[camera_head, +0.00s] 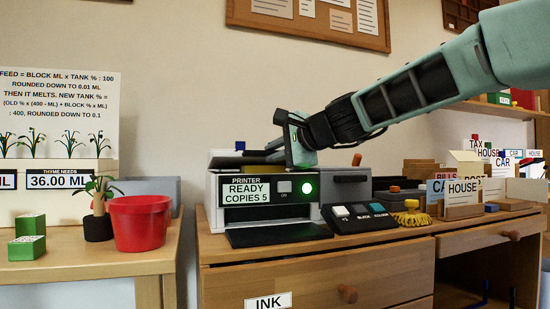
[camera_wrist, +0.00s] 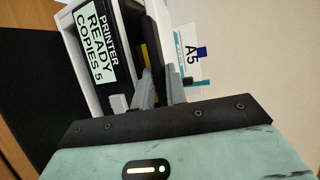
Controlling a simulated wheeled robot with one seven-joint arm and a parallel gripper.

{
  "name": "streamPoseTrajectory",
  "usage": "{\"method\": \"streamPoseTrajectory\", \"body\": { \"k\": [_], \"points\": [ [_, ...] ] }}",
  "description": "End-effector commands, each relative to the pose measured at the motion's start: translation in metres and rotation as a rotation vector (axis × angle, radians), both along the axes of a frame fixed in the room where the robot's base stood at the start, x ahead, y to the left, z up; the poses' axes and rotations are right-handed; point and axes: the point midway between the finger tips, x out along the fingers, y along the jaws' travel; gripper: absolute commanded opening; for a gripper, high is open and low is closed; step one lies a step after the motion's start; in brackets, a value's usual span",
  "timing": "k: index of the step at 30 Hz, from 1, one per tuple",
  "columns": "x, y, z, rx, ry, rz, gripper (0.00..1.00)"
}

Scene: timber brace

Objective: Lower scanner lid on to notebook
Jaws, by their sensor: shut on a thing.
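The printer (camera_head: 330,192) stands on the wooden desk, its display reading READY, COPIES 5; the display also shows in the wrist view (camera_wrist: 92,48). My gripper (camera_head: 288,147) is over the printer's top, pointing down. In the wrist view my gripper (camera_wrist: 159,88) is shut on a thin dark edge, which looks like the scanner lid (camera_wrist: 153,45). A narrow yellow strip shows beside that edge; I cannot tell whether it is the notebook. In the head view my gripper and arm cover part of the printer's top, so the lid's angle is unclear.
A red pot (camera_head: 140,224) stands on the left table, with a gap before the desk (camera_head: 320,283). Button blocks (camera_head: 360,215) and a yellow brush (camera_head: 411,217) lie right of the printer. Card holders (camera_head: 462,196) crowd the desk's right. An A5 label (camera_wrist: 187,45) is beside my fingers.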

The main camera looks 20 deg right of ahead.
Motion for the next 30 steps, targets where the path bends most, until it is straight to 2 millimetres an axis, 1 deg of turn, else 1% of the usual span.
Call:
{"method": "streamPoseTrajectory", "body": {
  "k": [1, 16, 17, 18, 19, 30],
  "points": [
    [0.0003, -0.0001, -0.0059, 0.001, 0.006, 0.001, 0.0],
    [0.0006, -0.0002, -0.0066, 0.001, 0.008, 0.001, 0.0],
    [0.0006, -0.0002, -0.0066, 0.001, 0.008, 0.001, 0.17],
    [0.0006, -0.0002, -0.0065, 0.0, 0.008, 0.001, 0.28],
    [0.0007, -0.0002, -0.0064, 0.0, 0.008, 0.001, 0.33],
    [0.0007, 0.0, -0.0033, 0.001, 0.004, 0.0, 0.33]
  ]
}}
